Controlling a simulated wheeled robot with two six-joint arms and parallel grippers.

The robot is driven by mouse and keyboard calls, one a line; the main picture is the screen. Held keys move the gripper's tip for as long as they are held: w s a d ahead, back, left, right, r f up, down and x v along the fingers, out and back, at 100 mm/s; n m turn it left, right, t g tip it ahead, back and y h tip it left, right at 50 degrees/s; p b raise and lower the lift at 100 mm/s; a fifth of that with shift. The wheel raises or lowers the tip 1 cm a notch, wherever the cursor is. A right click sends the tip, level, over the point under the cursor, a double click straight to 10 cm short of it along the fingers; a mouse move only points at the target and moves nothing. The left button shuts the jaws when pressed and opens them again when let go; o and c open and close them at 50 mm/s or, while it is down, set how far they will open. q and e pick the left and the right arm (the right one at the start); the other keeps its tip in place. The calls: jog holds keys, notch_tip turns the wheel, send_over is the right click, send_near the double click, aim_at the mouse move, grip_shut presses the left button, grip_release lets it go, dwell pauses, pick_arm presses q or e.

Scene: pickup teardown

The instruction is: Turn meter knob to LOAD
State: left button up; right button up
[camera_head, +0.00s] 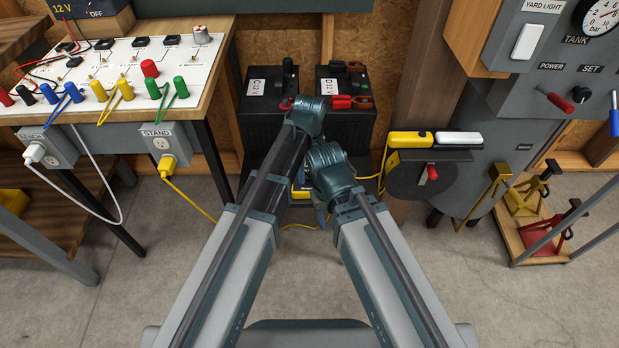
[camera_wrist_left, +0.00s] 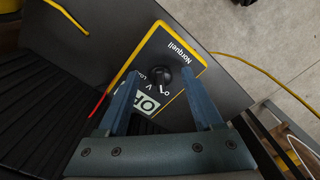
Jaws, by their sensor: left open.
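The meter (camera_wrist_left: 192,58) is a dark grey box with a yellow border, marked "Norquell", and appears rotated in the left wrist view. Its round black knob (camera_wrist_left: 161,75) has small labels around it, among them "V" and what looks like "LO". I cannot tell for certain which label the knob points at. A pale display (camera_wrist_left: 148,103) with large letters is partly covered by a finger. My left gripper (camera_wrist_left: 158,76) is open, its fingers on either side of the knob; contact cannot be judged. In the head view my arms hide most of the meter. My right gripper's jaws are not clear there.
Two black batteries (camera_head: 343,122) stand at the back, with red clamps (camera_head: 350,101) on the right one. A switch bench (camera_head: 110,70) is on the left. A reel (camera_head: 420,180) and stands (camera_head: 530,196) are on the right. A yellow cable (camera_head: 195,201) crosses the open floor.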

pick_arm(q)
jog(key=shift+f, duration=0.2)
grip_shut()
dwell(0.3)
jog(key=m, duration=0.5)
jog(key=shift+s+a, duration=0.1)
jog(key=shift+a, duration=0.05)
jog(key=m, duration=0.4)
jog(key=shift+a, duration=0.15)
jog(key=m, duration=0.4)
jog(key=shift+a+m, duration=0.1)
jog(key=shift+m, duration=0.3)
jog(key=shift+a+m, duration=0.1)
jog(key=shift+m, duration=1.9)
